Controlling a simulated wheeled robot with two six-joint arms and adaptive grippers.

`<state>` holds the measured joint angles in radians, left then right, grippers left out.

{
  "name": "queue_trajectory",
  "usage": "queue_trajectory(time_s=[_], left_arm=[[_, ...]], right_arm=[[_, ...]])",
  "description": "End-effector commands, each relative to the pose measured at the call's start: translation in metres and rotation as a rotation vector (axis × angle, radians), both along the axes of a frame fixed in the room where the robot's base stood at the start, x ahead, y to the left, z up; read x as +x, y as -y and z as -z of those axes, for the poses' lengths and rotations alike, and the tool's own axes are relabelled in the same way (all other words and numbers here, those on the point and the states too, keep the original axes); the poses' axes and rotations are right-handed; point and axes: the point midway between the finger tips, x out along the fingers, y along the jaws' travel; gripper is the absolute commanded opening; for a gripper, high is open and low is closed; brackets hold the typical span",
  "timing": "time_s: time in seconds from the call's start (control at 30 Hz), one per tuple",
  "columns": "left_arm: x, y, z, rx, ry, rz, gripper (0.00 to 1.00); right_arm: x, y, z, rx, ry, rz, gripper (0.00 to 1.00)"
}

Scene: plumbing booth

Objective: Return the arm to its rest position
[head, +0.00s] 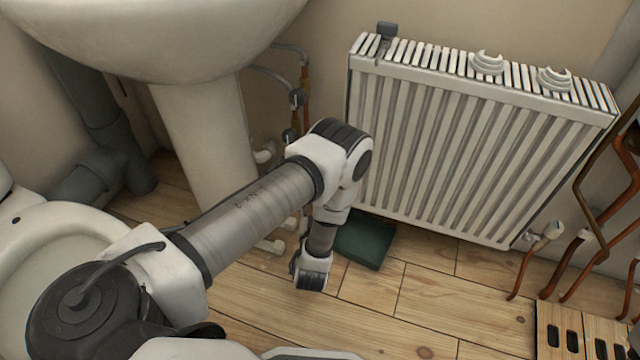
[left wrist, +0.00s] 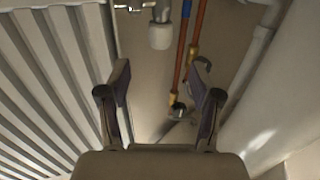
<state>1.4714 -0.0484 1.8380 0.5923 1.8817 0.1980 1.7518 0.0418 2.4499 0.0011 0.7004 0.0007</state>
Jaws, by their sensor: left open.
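My left arm (head: 250,220) comes in from the lower left of the head view and reaches out between the basin pedestal and the radiator. It bends down at the elbow to the wrist, low above the wooden floor. The gripper's fingers are hidden in the head view. In the left wrist view my left gripper (left wrist: 160,78) is open, with its two dark fingers apart and nothing between them. The fingers point towards the wall pipes, which show beyond them. My right gripper is in neither view.
A white radiator (head: 450,145) stands right of the arm. A basin pedestal (head: 205,130) and a toilet (head: 50,255) are left. Copper pipes (left wrist: 185,50) run along the wall. A dark green box (head: 365,240) lies on the floor beside the wrist.

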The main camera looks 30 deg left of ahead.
Motion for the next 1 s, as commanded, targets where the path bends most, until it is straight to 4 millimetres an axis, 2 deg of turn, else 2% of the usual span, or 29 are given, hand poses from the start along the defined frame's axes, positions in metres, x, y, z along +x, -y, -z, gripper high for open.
queue_trajectory(time_s=[0.5,0.57,0.67,0.77,0.8,0.87,0.97,1.0], left_arm=[[-0.002,0.001,0.000,0.000,0.001,0.000,0.64],[0.000,0.001,-0.005,0.001,0.005,0.000,0.64],[0.010,-0.002,-0.028,0.001,0.034,-0.005,0.64],[0.016,-0.009,-0.078,-0.008,0.034,-0.006,0.64],[0.009,-0.009,-0.089,-0.056,-0.060,0.019,0.64],[-0.009,-0.002,-0.075,-0.134,-0.253,0.058,0.64],[-0.056,0.017,-0.049,-0.241,-0.564,0.127,0.64],[-0.077,0.025,-0.040,-0.277,-0.678,0.153,0.64]], right_arm=[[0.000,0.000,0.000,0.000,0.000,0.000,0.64],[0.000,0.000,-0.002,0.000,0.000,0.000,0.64],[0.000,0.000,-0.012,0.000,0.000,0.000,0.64],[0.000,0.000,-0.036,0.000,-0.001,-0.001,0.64],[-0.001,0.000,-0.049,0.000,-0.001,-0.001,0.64],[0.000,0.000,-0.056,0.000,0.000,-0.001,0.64],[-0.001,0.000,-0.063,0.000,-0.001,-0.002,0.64],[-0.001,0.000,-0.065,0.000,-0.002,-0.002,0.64]])
